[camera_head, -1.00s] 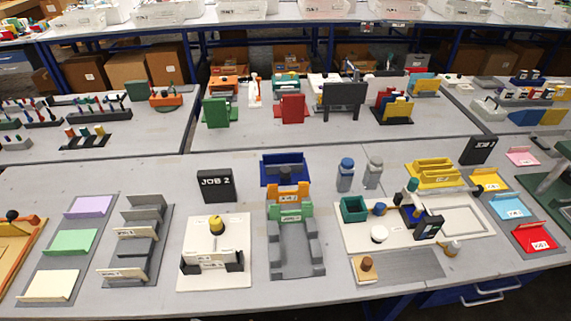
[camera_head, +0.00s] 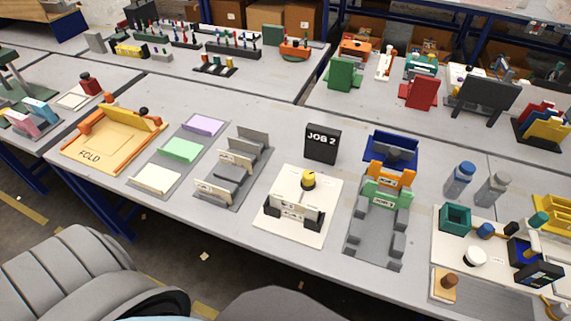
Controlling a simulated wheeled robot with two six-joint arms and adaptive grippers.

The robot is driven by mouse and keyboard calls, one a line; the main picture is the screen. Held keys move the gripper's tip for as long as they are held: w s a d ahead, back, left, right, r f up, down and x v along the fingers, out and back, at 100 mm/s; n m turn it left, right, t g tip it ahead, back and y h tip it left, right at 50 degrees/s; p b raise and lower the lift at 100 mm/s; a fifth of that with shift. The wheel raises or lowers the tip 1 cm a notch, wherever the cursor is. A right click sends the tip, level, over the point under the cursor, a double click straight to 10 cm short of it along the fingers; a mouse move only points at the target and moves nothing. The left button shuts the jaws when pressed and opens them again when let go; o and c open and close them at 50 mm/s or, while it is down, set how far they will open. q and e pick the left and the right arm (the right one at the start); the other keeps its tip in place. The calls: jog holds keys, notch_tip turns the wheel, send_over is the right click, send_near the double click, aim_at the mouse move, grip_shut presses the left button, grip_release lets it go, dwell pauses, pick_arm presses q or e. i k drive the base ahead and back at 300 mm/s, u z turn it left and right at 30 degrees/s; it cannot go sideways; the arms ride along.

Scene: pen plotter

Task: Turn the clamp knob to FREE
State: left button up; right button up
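The pen plotter's white bed (camera_head: 445,243) is at the lower right of the head view, partly cut off by the right edge. A brown knob (camera_head: 449,281) stands on a tan block at the front. I cannot tell which knob is the clamp knob, and no FREE mark is readable. Neither gripper is in view.
A JOB 2 sign (camera_head: 322,143) stands behind a white stand with a yellow knob (camera_head: 309,179). A grey rack with green and orange parts (camera_head: 370,240) stands left of the plotter. An orange FOLD board (camera_head: 95,150) is at the left. Two grey-blue bottles (camera_head: 460,180) stand behind the plotter.

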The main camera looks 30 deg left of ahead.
aim_at(308, 178)
jog(key=u, duration=0.9)
